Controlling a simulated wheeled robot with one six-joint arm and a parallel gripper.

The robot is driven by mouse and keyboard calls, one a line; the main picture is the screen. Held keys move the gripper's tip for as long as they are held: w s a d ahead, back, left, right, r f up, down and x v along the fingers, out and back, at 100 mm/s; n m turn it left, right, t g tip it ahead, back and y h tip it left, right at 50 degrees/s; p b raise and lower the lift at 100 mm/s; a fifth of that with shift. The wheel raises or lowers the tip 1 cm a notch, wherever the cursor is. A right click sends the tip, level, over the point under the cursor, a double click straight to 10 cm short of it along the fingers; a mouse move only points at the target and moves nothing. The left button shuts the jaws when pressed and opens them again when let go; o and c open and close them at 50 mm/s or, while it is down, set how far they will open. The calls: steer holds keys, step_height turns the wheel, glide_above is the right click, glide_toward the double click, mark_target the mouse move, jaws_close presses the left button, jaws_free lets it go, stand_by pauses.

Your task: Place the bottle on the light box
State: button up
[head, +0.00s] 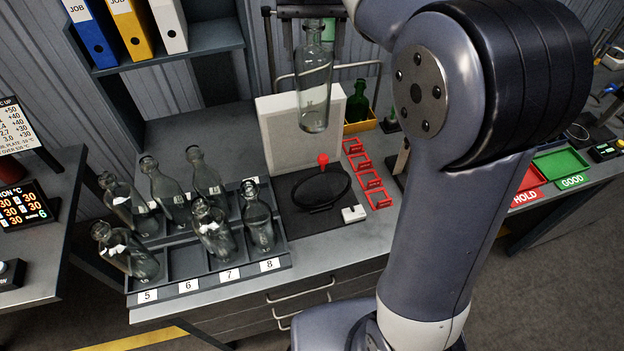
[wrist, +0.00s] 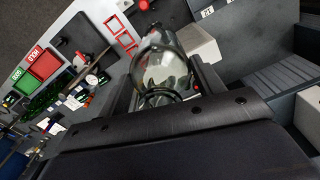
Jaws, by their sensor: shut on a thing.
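A clear glass bottle (head: 314,88) hangs upright in my gripper (head: 314,22), which is shut around its neck. In the wrist view the bottle (wrist: 160,72) shows between the dark fingers of my gripper (wrist: 165,98). The light box seems to be the white upright panel (head: 282,135) on the bench, with a dark plate (head: 300,212) in front of it. The bottle is in the air, overlapping the panel's upper right part in the head view. How far it is from the panel I cannot tell. A black ring (head: 322,205) and a red knob (head: 322,160) are at the plate.
A numbered rack (head: 222,278) with several clear bottles stands left on the bench. Red brackets (head: 367,172) and a green bottle (head: 357,102) in a yellow tray are right of the panel. Red HOLD (head: 528,180) and green GOOD (head: 562,163) trays lie far right.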

mark_target(314, 107)
steer(key=shift+w+f, duration=0.15)
steer(key=shift+w, duration=0.1)
steer(key=shift+w+f, duration=0.15)
steer(key=shift+f, duration=0.25)
steer(key=shift+s+f, duration=0.35)
steer(key=shift+f, duration=0.2)
step_height(314, 107, down, 12)
steer(key=b, duration=0.7)
steer(key=shift+w, duration=0.15)
step_height(314, 107, down, 10)
steer(key=shift+p, duration=0.4)
steer(key=o, duration=1.8)
